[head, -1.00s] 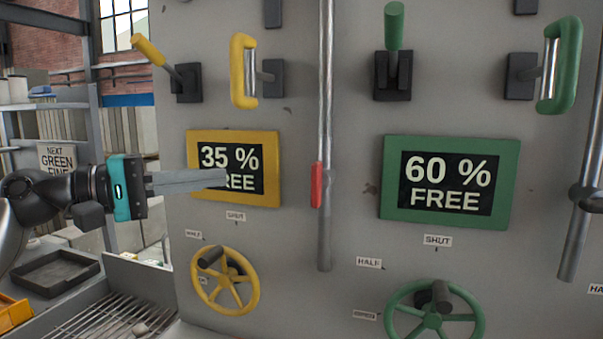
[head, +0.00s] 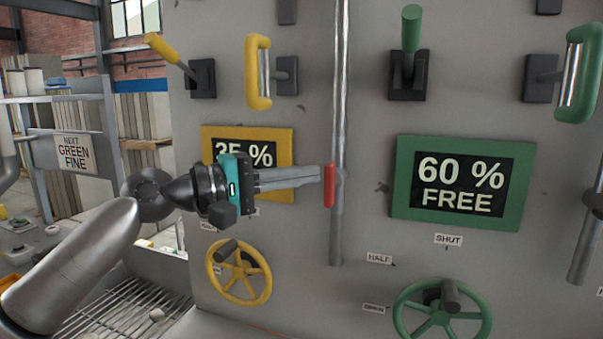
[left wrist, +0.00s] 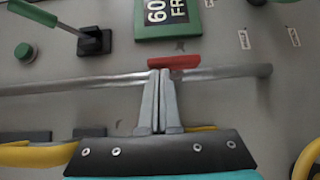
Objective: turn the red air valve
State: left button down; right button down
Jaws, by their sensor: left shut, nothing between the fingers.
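The red air valve (head: 329,186) is a short red handle on a vertical grey pipe (head: 342,90) between the yellow and green panels. It lies in line with the pipe. In the left wrist view the red handle (left wrist: 174,62) lies along the pipe, just beyond my fingertips. My left gripper (head: 318,174) is shut and empty, its fingers pointing right. Its tips are at the handle's left side; I cannot tell whether they touch. In the left wrist view the shut fingers (left wrist: 160,74) overlap the pipe. My right gripper is not in view.
My gripper partly covers the yellow 35 % display (head: 284,135). A green 60 % FREE display (head: 460,185) is to the right. Yellow handwheel (head: 240,272) and green handwheel (head: 442,312) sit below, with levers and handles above. A metal grate (head: 110,305) is at lower left.

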pick_arm(q)
jog(key=shift+r+m+p, duration=0.15)
jog(key=shift+m+p, duration=0.15)
jog(key=shift+p, duration=0.4)
